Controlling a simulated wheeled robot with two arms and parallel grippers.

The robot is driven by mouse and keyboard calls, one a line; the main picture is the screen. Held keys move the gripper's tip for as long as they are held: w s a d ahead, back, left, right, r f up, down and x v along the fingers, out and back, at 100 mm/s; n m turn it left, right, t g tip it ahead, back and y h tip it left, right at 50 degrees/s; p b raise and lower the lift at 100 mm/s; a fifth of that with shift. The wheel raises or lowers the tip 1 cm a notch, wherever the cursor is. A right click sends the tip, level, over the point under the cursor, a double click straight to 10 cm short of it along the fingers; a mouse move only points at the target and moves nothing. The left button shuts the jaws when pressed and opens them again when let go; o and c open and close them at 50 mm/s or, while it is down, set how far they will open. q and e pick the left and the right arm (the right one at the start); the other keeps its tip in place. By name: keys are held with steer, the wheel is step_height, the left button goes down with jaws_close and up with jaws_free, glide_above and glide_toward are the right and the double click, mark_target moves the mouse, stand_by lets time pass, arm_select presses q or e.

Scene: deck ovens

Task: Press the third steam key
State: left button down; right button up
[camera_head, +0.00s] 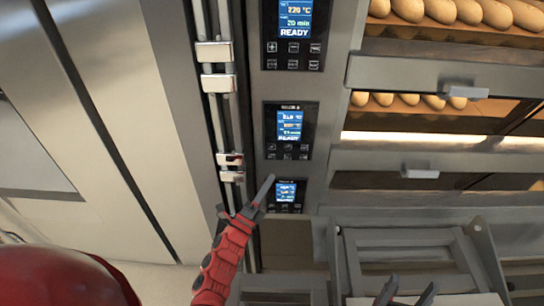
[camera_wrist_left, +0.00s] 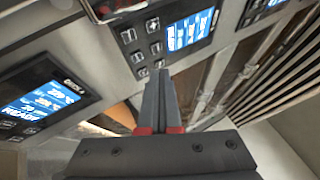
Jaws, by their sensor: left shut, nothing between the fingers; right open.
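Three dark control panels are stacked on the oven's front in the head view: top panel (camera_head: 294,48), middle panel (camera_head: 290,146) and bottom panel (camera_head: 288,207). Each has a lit blue screen with small keys below it. My left gripper (camera_head: 269,180) is shut and empty, its tips beside the left edge of the bottom panel. In the left wrist view, the shut fingers (camera_wrist_left: 159,74) point at the key end of one panel (camera_wrist_left: 172,50), close to its keys (camera_wrist_left: 140,57). Contact cannot be told. Key labels are unreadable. My right gripper (camera_head: 405,290) is open and empty at the bottom.
Vertical rails with metal latches (camera_head: 216,82) run left of the panels. Oven decks with bread loaves (camera_head: 440,10) and protruding door handles (camera_head: 466,92) lie to the right. A grey metal frame (camera_head: 400,237) stands below them, near my right gripper.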

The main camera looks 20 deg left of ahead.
mark_target(272, 156)
arm_select(q)
steer(key=w+a+b, duration=0.1)
steer(key=w, duration=0.5)
steer(key=shift+w+a+b, duration=0.2)
steer(key=shift+a+b, duration=0.2)
stand_by(1.7)
steer(key=shift+w+f+b, duration=0.1)
steer(key=shift+w+b, duration=0.15)
steer(key=shift+b, duration=0.2)
steer(key=shift+w+a, duration=0.1)
steer(key=shift+w, duration=0.05)
